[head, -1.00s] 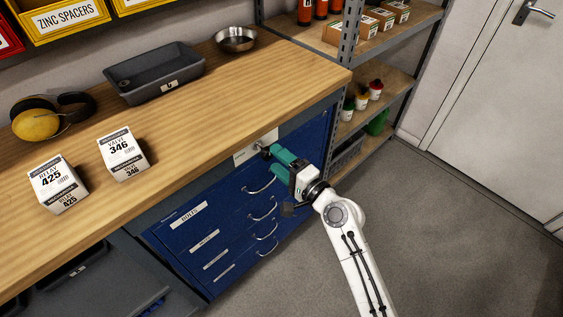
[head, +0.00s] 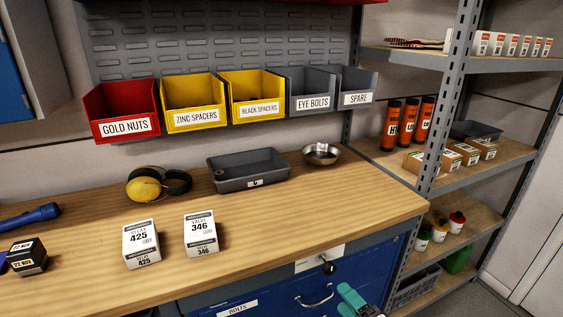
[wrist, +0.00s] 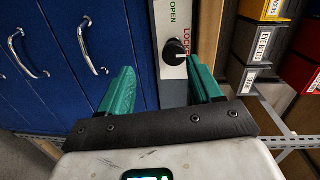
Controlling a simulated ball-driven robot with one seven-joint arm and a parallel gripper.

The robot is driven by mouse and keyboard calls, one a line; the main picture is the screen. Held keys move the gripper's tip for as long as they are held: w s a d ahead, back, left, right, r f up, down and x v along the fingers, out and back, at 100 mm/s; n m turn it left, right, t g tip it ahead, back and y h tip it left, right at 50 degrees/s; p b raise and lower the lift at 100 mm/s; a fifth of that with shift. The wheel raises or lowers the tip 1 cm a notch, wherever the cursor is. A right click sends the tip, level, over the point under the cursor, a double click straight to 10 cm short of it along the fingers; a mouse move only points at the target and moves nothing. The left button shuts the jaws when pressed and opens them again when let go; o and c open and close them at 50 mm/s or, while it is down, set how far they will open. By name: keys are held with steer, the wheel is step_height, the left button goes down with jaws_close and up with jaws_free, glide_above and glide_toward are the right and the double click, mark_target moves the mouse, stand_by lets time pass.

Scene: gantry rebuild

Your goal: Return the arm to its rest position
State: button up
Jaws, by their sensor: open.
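My gripper (wrist: 162,70) is open and empty; its two teal fingers stand apart in the wrist view. In the head view only a teal part of my gripper (head: 354,301) shows at the bottom edge, and the rest of my arm is out of frame. A black knob (wrist: 175,51) on a white plate marked OPEN and LOCKED appears between the fingertips in the wrist view, with no contact visible. The knob (head: 329,268) is just above and left of my gripper in the head view. I cannot tell its exact setting.
The blue drawer cabinet (head: 270,300) with metal handles is under the wooden bench (head: 300,215). On the bench are two boxes (head: 141,243) (head: 201,233), a grey tray (head: 248,171), a metal bowl (head: 320,154) and earmuffs (head: 158,185). A metal shelf (head: 452,180) stands at the right.

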steer(key=s+d+f+n+g+h, duration=0.1)
steer(key=s+f+n+g, duration=0.2)
steer(key=s, duration=0.3)
steer(key=s+f+n+g+p, duration=0.1)
steer(key=s+f+n+g, duration=0.2)
steer(key=s, duration=0.2)
steer(key=s+d+f+n+g+h, duration=0.1)
steer(key=s+f+n+g, duration=0.2)
steer(key=s, duration=0.3)
steer(key=s+d+r+n+g+h, duration=0.1)
steer(key=s+d+n+g+h, duration=0.2)
steer(key=s, duration=1.4)
steer(key=d+g+h, duration=0.1)
steer(key=d+g, duration=0.1)
steer(key=d, duration=0.2)
steer(key=shift+g+h, duration=0.3)
steer(key=shift+g, duration=0.1)
steer(key=shift+d, duration=0.1)
